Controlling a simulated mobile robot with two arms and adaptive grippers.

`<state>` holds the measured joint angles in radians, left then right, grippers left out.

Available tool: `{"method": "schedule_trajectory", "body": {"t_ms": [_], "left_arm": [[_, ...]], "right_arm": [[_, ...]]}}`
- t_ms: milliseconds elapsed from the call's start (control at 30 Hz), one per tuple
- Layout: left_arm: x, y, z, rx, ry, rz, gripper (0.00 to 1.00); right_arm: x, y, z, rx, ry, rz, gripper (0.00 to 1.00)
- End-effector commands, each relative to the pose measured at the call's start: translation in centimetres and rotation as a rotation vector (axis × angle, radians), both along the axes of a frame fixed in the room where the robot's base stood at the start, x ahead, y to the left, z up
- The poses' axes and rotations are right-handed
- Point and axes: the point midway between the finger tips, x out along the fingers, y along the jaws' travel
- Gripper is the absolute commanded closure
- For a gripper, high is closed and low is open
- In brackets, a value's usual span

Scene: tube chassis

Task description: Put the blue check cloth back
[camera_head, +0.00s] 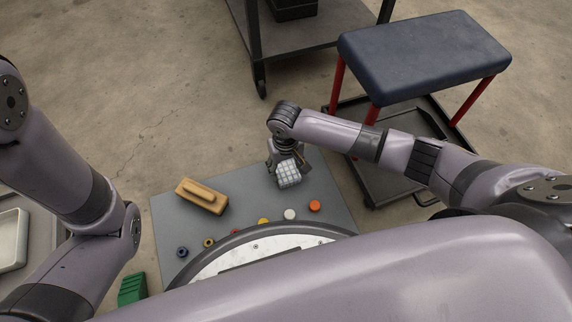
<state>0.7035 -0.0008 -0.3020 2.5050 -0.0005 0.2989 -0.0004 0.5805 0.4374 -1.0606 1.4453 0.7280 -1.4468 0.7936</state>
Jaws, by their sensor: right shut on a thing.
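The check cloth (290,174) is a small folded, block-like bundle, pale with thin bluish-grey check lines. It is at the far side of the grey mat (235,186). My right gripper (285,162) points down and is shut on the cloth. Whether the cloth touches the mat is hard to tell. My left arm comes in at the left, but its gripper is not visible.
A tan wooden block with a handle (202,196) lies on the mat. Several small coloured round pieces, including an orange one (315,206), lie near its front. A blue-topped stool (424,55) and a dark cart (300,40) stand beyond. A green object (132,289) is front left.

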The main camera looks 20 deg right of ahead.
Motion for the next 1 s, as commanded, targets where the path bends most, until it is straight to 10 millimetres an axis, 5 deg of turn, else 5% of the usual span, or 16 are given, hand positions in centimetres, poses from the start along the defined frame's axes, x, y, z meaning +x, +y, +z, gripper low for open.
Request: {"method": "schedule_trajectory", "body": {"t_ms": [133,167,433,867,1000], "left_arm": [[0.2,0.0,0.3,0.001,0.003,0.001,0.60],[0.2,0.0,0.2,0.001,0.004,0.001,0.60],[0.4,-0.1,0.2,0.002,0.009,0.002,0.60],[0.5,0.0,-0.2,0.001,0.008,0.004,0.60],[0.5,0.0,1.8,0.001,0.013,0.003,0.60]], "right_arm": [[0.0,0.1,-0.4,0.001,0.000,0.000,0.66],[0.0,0.0,-0.4,0.001,0.000,0.000,0.43],[0.0,0.0,-0.4,0.000,0.000,0.000,0.25],[0.0,-0.1,0.0,-0.001,-0.001,0.000,0.24],[0.0,0.0,2.4,0.001,0.000,0.000,0.24]]}}
